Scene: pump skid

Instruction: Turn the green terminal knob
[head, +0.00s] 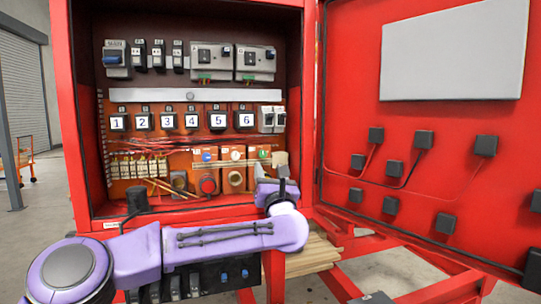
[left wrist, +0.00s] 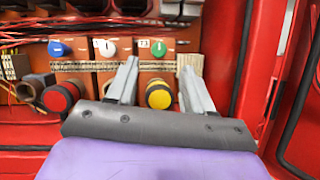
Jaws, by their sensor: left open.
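The green terminal knob (left wrist: 159,49) is a round knob with a light pointer, on an orange terminal block. In the left wrist view it shows just beyond and between my fingertips, apart from both. In the head view the green knob (head: 264,154) is small, at the right end of the lower row. My left gripper (left wrist: 159,72) is open and empty, its two grey fingers apart and pointing into the cabinet. In the head view my left gripper (head: 283,172) is at the cabinet's lower right opening. My right gripper is not in view.
A white knob (left wrist: 103,47) and a blue knob (left wrist: 58,48) sit left of the green one. A yellow button (left wrist: 159,95) and a red button (left wrist: 60,98) are below. The red cabinet's open door (head: 350,110) stands at right. Thin wires (head: 150,142) cross the panel.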

